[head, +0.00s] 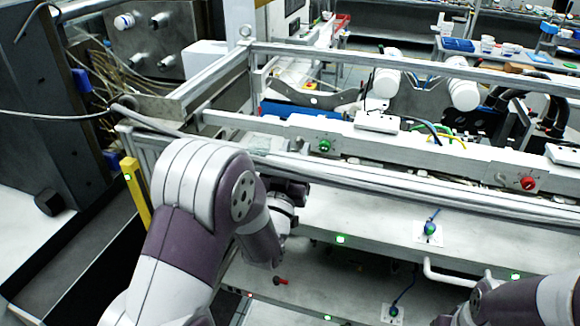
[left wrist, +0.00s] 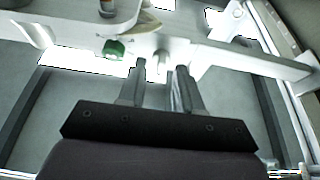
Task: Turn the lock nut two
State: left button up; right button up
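No part is plainly marked as lock nut two, so I cannot tell which it is. A green knob (head: 324,145) sits on the white rail of the machine in the head view. A green knob (left wrist: 115,48) also shows in the left wrist view, left of my left gripper's fingers and apart from them. My left gripper (left wrist: 161,68) has its two fingers apart, pointing at the white rail. A small pale stub (left wrist: 160,58) shows between or just beyond the fingertips; contact cannot be told. In the head view my left arm mostly hides that gripper. My right gripper is out of view.
A red knob (head: 528,183) is on the rail further right. Blue knobs (head: 430,229) (head: 394,311) sit on white plates lower on the machine. A white bent handle (head: 455,277) juts out at the front. A yellow post (head: 135,192) stands at the left.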

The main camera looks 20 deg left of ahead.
pick_arm(q)
jog(key=b+v, duration=0.6)
jog(key=v, duration=0.6)
jog(key=shift+s+f, duration=0.1)
jog(key=shift+s, duration=0.05)
notch_tip(320, 180, down, 19)
jog(key=s+g, duration=0.2)
jog(key=g, duration=1)
jog(key=s+a+f+g+b, duration=0.1)
jog(key=s+f+g+b, duration=0.1)
jog(key=s+g, duration=0.7)
jog(key=shift+s+a+f+y, duration=0.4)
jog(key=shift+s+f, duration=0.35)
jog(key=shift+s, duration=0.5)
